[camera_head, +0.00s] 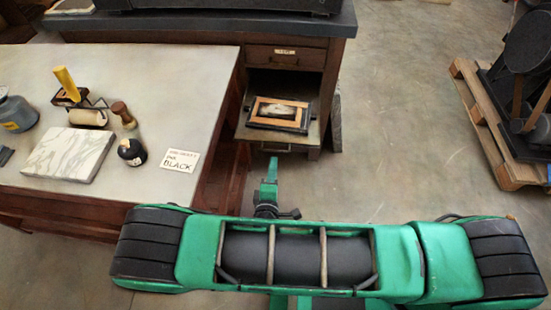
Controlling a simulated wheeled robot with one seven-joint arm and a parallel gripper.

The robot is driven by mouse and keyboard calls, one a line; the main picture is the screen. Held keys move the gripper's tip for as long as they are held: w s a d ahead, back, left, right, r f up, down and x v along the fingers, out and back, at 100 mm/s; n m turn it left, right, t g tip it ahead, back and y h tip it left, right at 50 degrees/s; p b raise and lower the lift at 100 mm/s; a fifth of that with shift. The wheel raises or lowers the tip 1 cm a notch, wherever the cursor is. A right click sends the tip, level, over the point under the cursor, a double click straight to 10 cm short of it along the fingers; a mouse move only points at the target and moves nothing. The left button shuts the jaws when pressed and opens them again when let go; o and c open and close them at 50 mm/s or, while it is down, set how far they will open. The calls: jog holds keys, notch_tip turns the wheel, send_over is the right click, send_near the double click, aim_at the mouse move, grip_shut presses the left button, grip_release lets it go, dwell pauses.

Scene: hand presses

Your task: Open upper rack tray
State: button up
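A dark wooden cabinet (335,62) stands at the back centre. Its upper front (286,57) carries a small white label and sits flush. Below it, a grey tray (243,127) sticks out of the cabinet towards me, with a handle (289,147) on its front edge. A wood-framed plate (281,113) lies on this tray. From this view I cannot tell whether another tray lies below it. My green gripper (271,167) points forward, just in front of and left of the tray's handle, and appears apart from it. Its finger opening is not clear.
A table (190,75) on the left bears a marble slab (70,152), a brayer (88,116), a black ball-shaped object (131,152), and a card reading BLACK (180,160). A pallet (484,120) with dark machinery stands at right. The floor between is clear.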

jog(key=shift+v, duration=1.9)
jog(key=w+d+r+m+g+h, duration=0.45)
jog(key=d+r+m, duration=0.2)
jog(key=d, duration=0.45)
jog(key=w+d+r+m+g+h, duration=0.45)
jog(key=d+r+m, duration=0.2)
jog(key=d, duration=0.45)
jog(key=s+d+r+m+g+y, duration=0.1)
jog(key=s+d+r+m+g, duration=0.2)
jog(key=d, duration=0.4)
jog(key=s+d+r+m+g+y, duration=0.1)
jog(key=d+r+m+g, duration=0.15)
jog(key=d+r, duration=0.35)
jog(key=s+d+r+m+y, duration=0.2)
jog(key=s+d+r+y, duration=0.2)
jog(key=s, duration=0.6)
jog(key=s+d+r+m+g+y, duration=0.1)
jog(key=s+d+r+m+y, duration=0.2)
jog(key=s+d+r, duration=0.3)
jog(key=s+r, duration=0.1)
jog(key=s, duration=0.3)
jog(key=shift+r+y, duration=0.3)
jog(key=shift+y, duration=0.1)
